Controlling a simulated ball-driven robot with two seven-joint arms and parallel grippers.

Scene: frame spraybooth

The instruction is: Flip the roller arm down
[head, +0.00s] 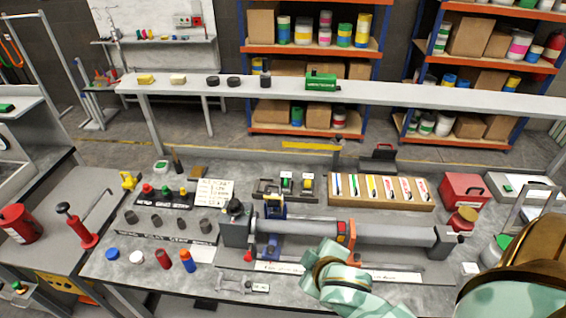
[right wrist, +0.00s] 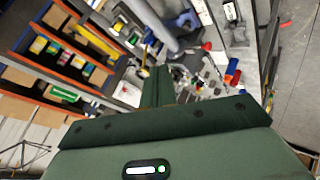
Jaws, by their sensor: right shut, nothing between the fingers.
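A grey tube (head: 385,233) lies along a fixture on the bench, with a dark grey block (head: 236,228) at its left end. A blue upright piece (head: 274,207) with a yellow part stands behind the tube's left end; it may be the roller arm, but I cannot tell surely. A blue bracket (head: 267,247) sits in front of the tube. Blue also shows at the fixture in the right wrist view (right wrist: 187,20). My right gripper (right wrist: 156,75) is shut and empty, its dark green fingers pointing toward the bench, apart from the blue pieces. My left gripper is not in view.
A box of coloured cards (head: 382,189) and a red box (head: 464,191) stand behind. A raised shelf (head: 430,97) crosses behind the bench.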

